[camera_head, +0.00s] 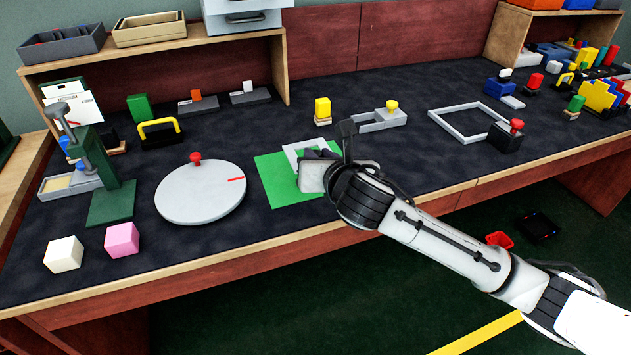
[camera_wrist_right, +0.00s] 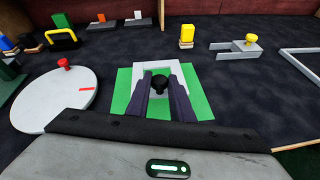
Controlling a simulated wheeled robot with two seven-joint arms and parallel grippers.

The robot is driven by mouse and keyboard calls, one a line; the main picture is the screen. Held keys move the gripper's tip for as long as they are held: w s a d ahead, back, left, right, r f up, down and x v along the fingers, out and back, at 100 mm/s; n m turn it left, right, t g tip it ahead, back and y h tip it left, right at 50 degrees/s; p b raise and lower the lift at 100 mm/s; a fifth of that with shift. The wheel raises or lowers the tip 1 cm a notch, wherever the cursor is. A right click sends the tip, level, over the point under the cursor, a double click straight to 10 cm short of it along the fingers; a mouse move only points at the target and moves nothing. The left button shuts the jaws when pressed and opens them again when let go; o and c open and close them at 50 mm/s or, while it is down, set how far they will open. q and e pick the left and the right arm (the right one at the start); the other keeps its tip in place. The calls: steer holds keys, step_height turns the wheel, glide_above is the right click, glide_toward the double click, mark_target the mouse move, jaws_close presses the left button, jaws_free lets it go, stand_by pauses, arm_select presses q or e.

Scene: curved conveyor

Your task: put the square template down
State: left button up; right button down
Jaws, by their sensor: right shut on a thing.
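The square template is a pale square frame (camera_head: 297,150) over a green sheet (camera_head: 270,178). My right gripper (camera_wrist_right: 160,84) is shut on the template's black knob (camera_wrist_right: 160,80). The right gripper (camera_head: 318,156) hides the near part of the frame in the head view. Whether the frame touches the sheet or hovers just above it, I cannot tell. My left gripper is not in view.
A round grey disc (camera_head: 200,200) with a red knob is left of the sheet. A grey slotted piece (camera_head: 375,122) with a yellow knob and a yellow block (camera_head: 322,108) stand behind. A larger grey frame (camera_head: 452,130) lies right. Pink (camera_head: 122,240) and white (camera_head: 63,254) cubes sit front left.

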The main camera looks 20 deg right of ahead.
steer(key=shift+f+b, duration=0.75)
steer(key=shift+f, duration=2.3)
steer(key=c, duration=1.6)
jaws_free()
steer(key=shift+f, duration=0.15)
steer(key=shift+o, duration=0.2)
